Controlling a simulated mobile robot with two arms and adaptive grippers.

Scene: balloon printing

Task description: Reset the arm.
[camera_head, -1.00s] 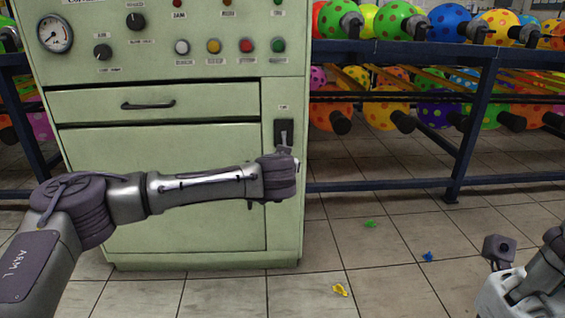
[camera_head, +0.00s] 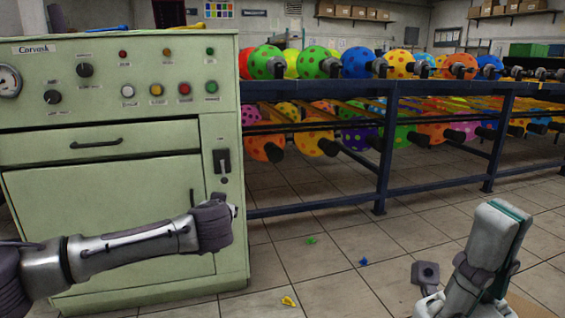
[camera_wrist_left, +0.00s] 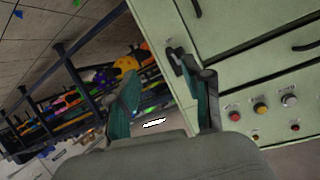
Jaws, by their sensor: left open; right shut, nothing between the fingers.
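My left arm (camera_head: 130,245) reaches across the front of the pale green control cabinet (camera_head: 95,215), and its wrist is near the cabinet's right edge. Its fingers are hidden in the head view. In the left wrist view my left gripper (camera_wrist_left: 168,85) is open, with teal-lined fingers apart and nothing between them. A black lever switch (camera_head: 221,161) is on the cabinet above the wrist, and it also shows in the left wrist view beside one finger (camera_wrist_left: 175,60). My right gripper (camera_head: 502,215) points upward at the lower right, shut and empty, over the floor.
Dark blue racks (camera_head: 382,150) with several spotted balloons stand behind and to the right. Small green (camera_head: 311,240), blue (camera_head: 363,261) and yellow (camera_head: 288,301) pieces lie on the tiled floor.

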